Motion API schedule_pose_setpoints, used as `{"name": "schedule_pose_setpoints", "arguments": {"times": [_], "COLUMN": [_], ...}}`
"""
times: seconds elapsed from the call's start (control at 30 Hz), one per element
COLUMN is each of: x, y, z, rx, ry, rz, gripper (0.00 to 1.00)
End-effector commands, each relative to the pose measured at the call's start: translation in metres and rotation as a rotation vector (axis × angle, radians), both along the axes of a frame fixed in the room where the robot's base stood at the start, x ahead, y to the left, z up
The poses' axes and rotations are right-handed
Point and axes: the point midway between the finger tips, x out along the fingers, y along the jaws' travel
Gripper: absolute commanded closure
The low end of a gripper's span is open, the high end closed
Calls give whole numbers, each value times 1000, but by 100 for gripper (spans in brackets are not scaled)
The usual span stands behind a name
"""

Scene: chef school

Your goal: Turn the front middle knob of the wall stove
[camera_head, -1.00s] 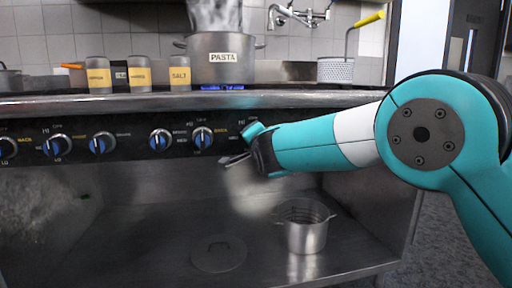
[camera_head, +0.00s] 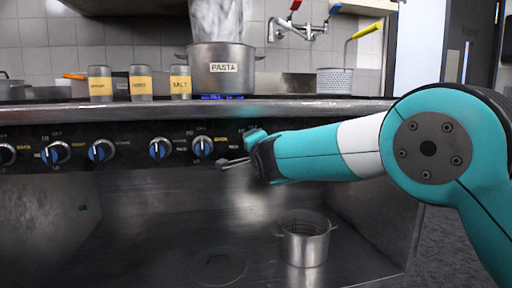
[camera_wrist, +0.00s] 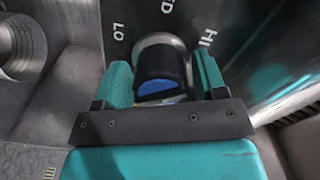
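The stove's dark front panel (camera_head: 120,127) carries a row of knobs with blue faces, including one (camera_head: 202,147) just left of my gripper (camera_head: 241,150) in the head view. In the wrist view, a dark knob with a blue face (camera_wrist: 157,88) sits between the two teal fingers of my gripper (camera_wrist: 163,80). Narrow gaps show beside the knob, so the fingers look open around it, not clamped. The labels LO, MED and HI show around it. Whether it is the knob seen left of the gripper or one hidden behind it, I cannot tell.
A pasta pot (camera_head: 220,70) stands on the stove top over a blue flame. Labelled jars (camera_head: 141,84) stand left of it. A small metal pot (camera_head: 304,240) sits on the lower shelf below my arm; it also shows in the wrist view (camera_wrist: 20,48). The panel overhang lies close to my gripper.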

Motion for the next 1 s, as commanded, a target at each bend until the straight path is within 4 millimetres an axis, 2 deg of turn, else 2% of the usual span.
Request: {"name": "schedule_pose_setpoints", "arguments": {"times": [0.3,0.47,0.67,1.0], "x": [-1,-11,-46,-125], "y": [1,-2,-11,-34], "z": [0,1,2,1], "rx": [0,-2,-1,-2], "ry": [0,1,0,0], "rz": [1,1,4,4], "gripper": [26,26,26,26]}}
